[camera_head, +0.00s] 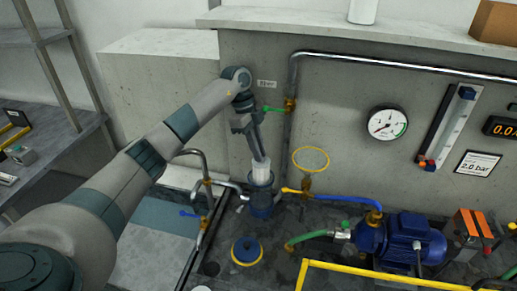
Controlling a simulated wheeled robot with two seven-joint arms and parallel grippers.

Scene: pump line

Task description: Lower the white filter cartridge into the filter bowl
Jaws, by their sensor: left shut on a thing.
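My left gripper (259,157) points down, shut on the white filter cartridge (261,173). The cartridge is upright, and its top is partly hidden by the fingers. The filter bowl (261,205) is a clear bluish vessel directly below, between the metal pipe and the yellow-handled valve. The cartridge's lower end is at the bowl's mouth; I cannot tell how far inside it is. My right gripper does not show.
A yellow ring (311,160) stands to the right. A blue pump (412,239) with hoses is further right. Pipes (205,190) run close on the bowl's left.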

